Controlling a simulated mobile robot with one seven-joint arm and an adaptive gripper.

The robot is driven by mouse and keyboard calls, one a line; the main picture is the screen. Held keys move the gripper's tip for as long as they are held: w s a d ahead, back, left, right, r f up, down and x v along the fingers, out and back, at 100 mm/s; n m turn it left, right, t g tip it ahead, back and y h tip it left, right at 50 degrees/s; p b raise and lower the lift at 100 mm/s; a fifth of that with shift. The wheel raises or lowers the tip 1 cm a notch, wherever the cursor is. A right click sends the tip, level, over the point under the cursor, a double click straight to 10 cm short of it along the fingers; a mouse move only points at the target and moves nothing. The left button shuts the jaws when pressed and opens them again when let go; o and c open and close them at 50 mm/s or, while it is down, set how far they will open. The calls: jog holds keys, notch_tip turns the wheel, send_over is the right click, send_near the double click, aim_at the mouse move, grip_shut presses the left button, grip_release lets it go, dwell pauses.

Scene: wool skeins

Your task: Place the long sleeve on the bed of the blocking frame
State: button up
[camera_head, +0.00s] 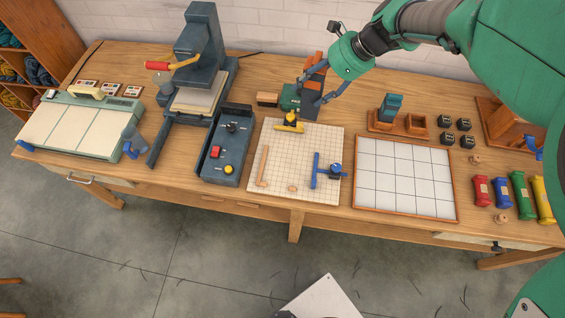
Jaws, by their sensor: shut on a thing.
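My gripper (318,98) hangs over the back middle of the table, behind the grid board. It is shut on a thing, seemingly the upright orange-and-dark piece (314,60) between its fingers. The fingers partly hide this piece, and I cannot tell for sure that it is the long sleeve. The blocking frame appears to be the pale grid board (320,142) in front of my gripper. A yellow clamp (289,127) sits at its back edge, a blue clamp (315,172) at its right and a wooden bar (263,166) at its left. Its middle is bare.
A wood-rimmed tray of white squares (405,178) lies to the right. Red (481,191), blue (502,193), green (522,195) and yellow (542,199) rolls lie beyond it. A control box (227,150) and a press (198,55) stand left. A green block (288,98) is close beside my gripper.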

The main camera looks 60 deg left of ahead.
jog(key=s+f+n, duration=0.1)
jog(key=s+f, duration=0.3)
jog(key=f, duration=0.6)
jog(key=shift+a+f+g+h, duration=0.2)
jog(key=shift+f+g+h, duration=0.1)
jog(key=shift+g, duration=0.1)
jog(key=shift+s, duration=0.1)
jog(key=shift+f+b, duration=0.35)
jog(key=shift+f, duration=2.15)
jog(key=shift+f+b, duration=0.55)
jog(key=shift+f, duration=2.05)
